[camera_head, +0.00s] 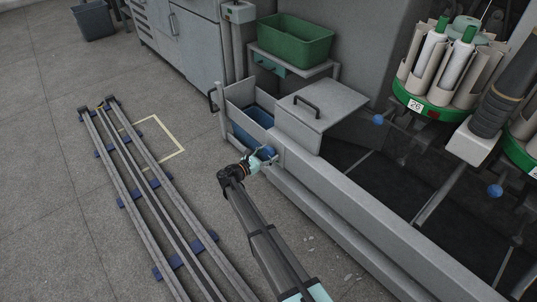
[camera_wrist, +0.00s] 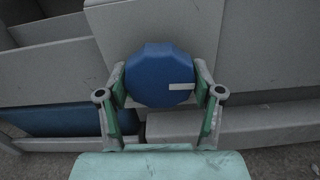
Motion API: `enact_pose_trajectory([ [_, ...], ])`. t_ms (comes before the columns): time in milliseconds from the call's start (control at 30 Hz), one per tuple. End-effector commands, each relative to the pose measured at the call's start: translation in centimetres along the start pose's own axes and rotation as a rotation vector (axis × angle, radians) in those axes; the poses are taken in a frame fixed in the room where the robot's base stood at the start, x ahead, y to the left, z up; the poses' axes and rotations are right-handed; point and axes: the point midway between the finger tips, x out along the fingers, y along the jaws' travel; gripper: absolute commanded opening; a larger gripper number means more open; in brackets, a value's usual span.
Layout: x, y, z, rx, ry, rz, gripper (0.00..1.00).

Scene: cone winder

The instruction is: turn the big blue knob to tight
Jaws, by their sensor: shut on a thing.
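The big blue knob (camera_wrist: 160,76) is many-sided and sits on a grey panel in the wrist view. A white mark (camera_wrist: 181,87) on its face lies at the right, running roughly level. My gripper (camera_wrist: 162,85) has one finger on each side of the knob and is shut on it. In the head view my gripper (camera_head: 257,159) is at the front of the machine, and part of the blue knob (camera_head: 268,153) shows beside it. No tight marking is readable in either view.
A grey lid with a black handle (camera_head: 306,104) is above and right of my gripper. A blue bin (camera_head: 246,129) sits in the open box behind it. A green crate (camera_head: 295,39) stands farther back. Floor rails (camera_head: 150,190) lie at the left, with open floor around them.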

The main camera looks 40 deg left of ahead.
Motion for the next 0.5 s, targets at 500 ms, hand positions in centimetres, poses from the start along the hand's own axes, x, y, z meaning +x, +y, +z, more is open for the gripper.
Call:
enact_pose_trajectory([
  [500,0.13,0.14,0.13,0.223,0.0,0.0,0.31],
])
